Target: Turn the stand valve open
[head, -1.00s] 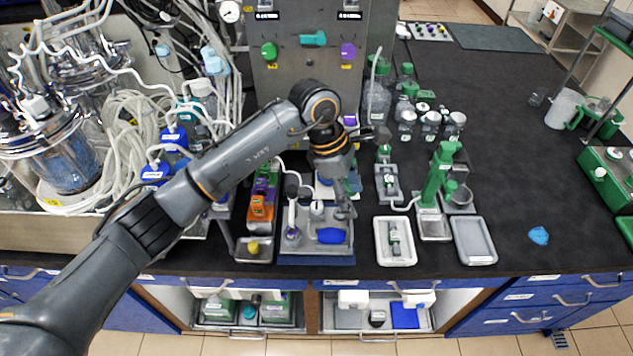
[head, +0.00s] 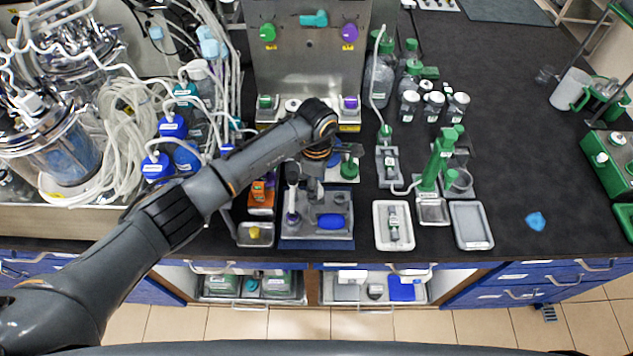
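A steel panel stand (head: 300,65) rises at the back of the bench. It carries a teal lever handle (head: 314,19) lying sideways, a green knob (head: 267,32) and a purple knob (head: 350,33). I cannot tell for certain which part is the stand valve. My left arm reaches in from the left, and my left gripper (head: 312,185) points down in front of the panel, above the back of a grey tray with a blue piece (head: 331,221). Its fingers are small and partly hidden by the wrist, so their opening is unclear. My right gripper is out of view.
Several capped bottles (head: 432,105) stand right of the panel. A green upright device (head: 436,165) and two pale trays (head: 471,226) are at the front right. Tubing and steel vessels (head: 60,150) crowd the left. The dark bench at right is mostly clear.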

